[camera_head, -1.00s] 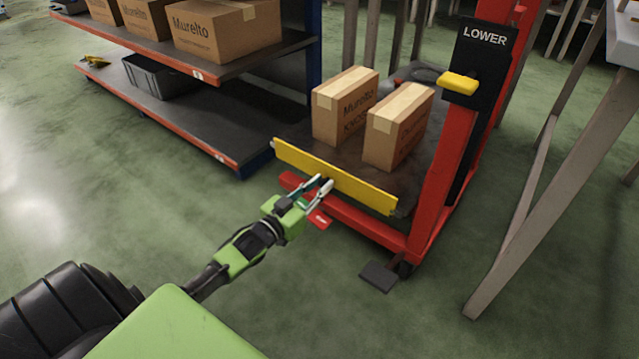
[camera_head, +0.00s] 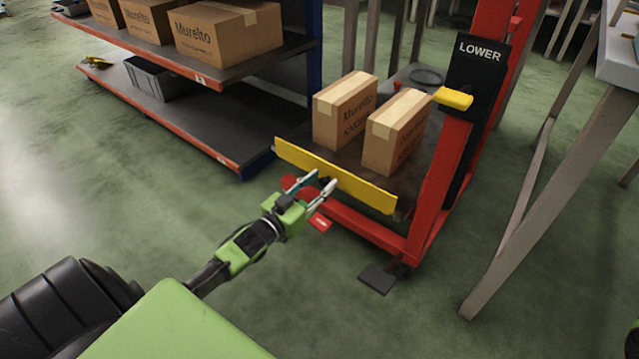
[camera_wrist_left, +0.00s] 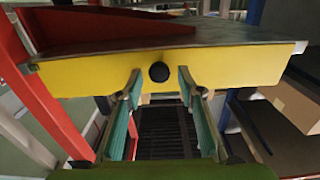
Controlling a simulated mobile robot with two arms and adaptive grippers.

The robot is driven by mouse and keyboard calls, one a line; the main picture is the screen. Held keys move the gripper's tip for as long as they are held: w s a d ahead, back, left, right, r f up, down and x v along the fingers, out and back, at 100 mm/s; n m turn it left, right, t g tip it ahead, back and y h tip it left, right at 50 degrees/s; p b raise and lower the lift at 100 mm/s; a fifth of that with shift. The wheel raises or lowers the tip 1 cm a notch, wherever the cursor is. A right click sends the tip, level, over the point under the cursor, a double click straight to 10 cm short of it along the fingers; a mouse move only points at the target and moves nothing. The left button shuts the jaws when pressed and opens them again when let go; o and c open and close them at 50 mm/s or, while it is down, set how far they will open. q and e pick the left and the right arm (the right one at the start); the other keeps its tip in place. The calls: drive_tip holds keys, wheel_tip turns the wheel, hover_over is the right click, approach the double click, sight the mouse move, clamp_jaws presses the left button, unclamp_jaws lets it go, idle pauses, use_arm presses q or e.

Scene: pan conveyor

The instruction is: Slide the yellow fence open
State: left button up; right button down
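The yellow fence (camera_head: 358,189) is a long flat bar along the front edge of the red lift's platform, in front of two cardboard boxes. It also fills the upper part of the left wrist view (camera_wrist_left: 225,68), with a round black knob (camera_wrist_left: 159,72) on its face. My left gripper (camera_head: 323,178) is at the middle of the fence. In the left wrist view its open fingers (camera_wrist_left: 159,78) stand one on each side of the knob, with gaps showing. Whether the fingertips touch the fence I cannot tell. My right gripper is not in view.
Two cardboard boxes (camera_head: 396,132) stand on the platform. The red lift mast (camera_head: 441,185) bears a black LOWER sign and a yellow lever (camera_head: 453,98). A shelf rack (camera_head: 200,118) is at left, and a table leg (camera_head: 545,200) at right. Green floor is clear around my arm.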

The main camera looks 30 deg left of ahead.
use_arm(q)
drive_tip(key=s+a, duration=0.1)
drive_tip(key=s, duration=1.1)
idle(0.4)
